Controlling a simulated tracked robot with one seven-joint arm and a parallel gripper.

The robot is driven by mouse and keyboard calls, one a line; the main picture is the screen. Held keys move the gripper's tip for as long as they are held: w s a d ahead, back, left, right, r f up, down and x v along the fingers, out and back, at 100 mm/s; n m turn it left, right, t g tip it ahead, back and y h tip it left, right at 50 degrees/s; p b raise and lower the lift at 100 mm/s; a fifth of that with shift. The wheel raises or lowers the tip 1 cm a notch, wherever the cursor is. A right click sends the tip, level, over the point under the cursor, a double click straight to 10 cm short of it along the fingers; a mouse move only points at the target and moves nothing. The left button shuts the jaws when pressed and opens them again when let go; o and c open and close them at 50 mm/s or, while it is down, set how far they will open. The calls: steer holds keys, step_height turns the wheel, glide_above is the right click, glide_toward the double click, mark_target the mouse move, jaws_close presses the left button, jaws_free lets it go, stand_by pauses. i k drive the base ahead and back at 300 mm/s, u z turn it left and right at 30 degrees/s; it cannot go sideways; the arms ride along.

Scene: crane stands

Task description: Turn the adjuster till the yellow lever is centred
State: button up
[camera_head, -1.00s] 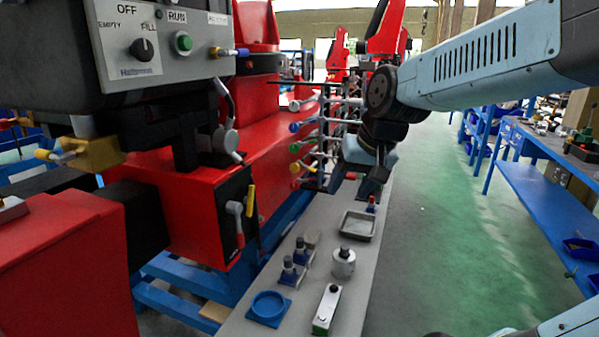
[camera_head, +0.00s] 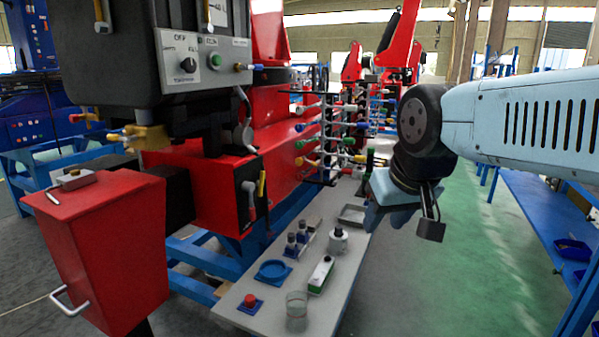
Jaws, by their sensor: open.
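A small yellow lever (camera_head: 262,184) stands upright on a black plate on the red machine's side, beside a grey handle (camera_head: 250,195). Yellow pointers also show on the gauges (camera_head: 208,12) at the top, cut by the frame edge. I cannot tell which of these is the task's lever. A brass-coloured fitting (camera_head: 146,137) sticks out below the black control box; I cannot tell whether it is the adjuster. My gripper (camera_head: 428,218) is to the right of the bench, open and pointing down, apart from all of these. Its far finger is partly hidden.
A grey bench (camera_head: 245,318) runs along the machine with a blue dish (camera_head: 273,271), bottles, a glass beaker (camera_head: 297,310) and a tray. A red box (camera_head: 105,235) stands at the front left. A valve rack (camera_head: 325,130) stands behind. Green floor on the right is open.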

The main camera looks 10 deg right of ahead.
mark_target(298, 161)
steer(key=u, duration=0.05)
steer(key=k, duration=0.5)
steer(key=z, duration=0.7)
steer(key=i, duration=0.9)
steer(key=z, duration=0.35)
steer(key=i, duration=1)
steer(key=u, duration=0.55)
